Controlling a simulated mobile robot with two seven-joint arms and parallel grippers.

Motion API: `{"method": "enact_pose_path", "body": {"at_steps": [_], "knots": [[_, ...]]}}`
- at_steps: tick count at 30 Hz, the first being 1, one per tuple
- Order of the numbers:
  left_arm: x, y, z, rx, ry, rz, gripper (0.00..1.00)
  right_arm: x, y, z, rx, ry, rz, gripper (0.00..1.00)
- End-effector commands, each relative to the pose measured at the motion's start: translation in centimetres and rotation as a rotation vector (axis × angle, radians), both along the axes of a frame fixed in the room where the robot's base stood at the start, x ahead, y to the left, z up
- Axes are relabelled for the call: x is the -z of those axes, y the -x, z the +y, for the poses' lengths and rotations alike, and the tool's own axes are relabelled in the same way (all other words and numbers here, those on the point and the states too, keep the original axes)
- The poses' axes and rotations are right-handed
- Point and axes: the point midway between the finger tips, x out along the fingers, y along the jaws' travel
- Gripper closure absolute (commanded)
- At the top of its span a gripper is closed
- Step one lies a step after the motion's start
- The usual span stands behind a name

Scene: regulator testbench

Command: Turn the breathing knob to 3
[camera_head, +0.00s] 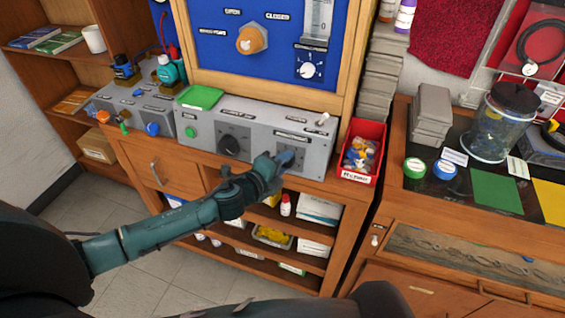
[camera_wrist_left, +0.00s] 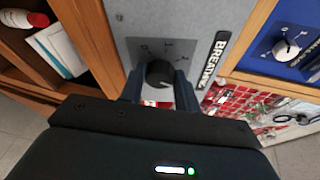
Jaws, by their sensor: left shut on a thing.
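The breathing knob (camera_wrist_left: 159,73) is a black round knob on a dark dial plate in the left wrist view. It sits between the two fingers of my left gripper (camera_wrist_left: 160,88), which is shut on it. White marks show on the plate around it, too small to read for certain. A black label (camera_wrist_left: 214,60) beginning "BREATH" is beside the plate. In the head view my left gripper (camera_head: 284,160) is at the right end of the grey console (camera_head: 262,158) and hides the knob. My right gripper is not in view.
Another black knob (camera_head: 229,145) is on the console to the left. A red bin (camera_head: 361,152) of small parts stands right of the console. A green tray (camera_head: 200,97) lies on top at the left. A blue panel (camera_head: 221,55) rises behind. Open shelves are below.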

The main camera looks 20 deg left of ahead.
Motion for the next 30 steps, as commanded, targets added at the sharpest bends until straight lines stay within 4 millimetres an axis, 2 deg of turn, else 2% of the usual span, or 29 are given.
{"method": "enact_pose_path", "body": {"at_steps": [16,17,18,25,30], "knots": [[-0.18,-0.09,-0.01,0.005,-0.027,-0.004,0.91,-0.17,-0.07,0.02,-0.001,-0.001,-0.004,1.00],[-0.18,-0.09,-0.02,0.005,-0.027,-0.004,0.67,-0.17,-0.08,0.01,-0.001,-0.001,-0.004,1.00],[-0.18,-0.09,-0.02,0.005,-0.027,-0.004,0.64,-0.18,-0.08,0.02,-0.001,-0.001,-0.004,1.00],[-0.10,-0.04,-0.03,0.006,-0.026,-0.002,0.46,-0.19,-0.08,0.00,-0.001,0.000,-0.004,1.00],[-0.05,-0.01,-0.03,0.006,-0.026,-0.002,0.46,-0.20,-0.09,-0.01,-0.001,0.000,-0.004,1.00]]}}
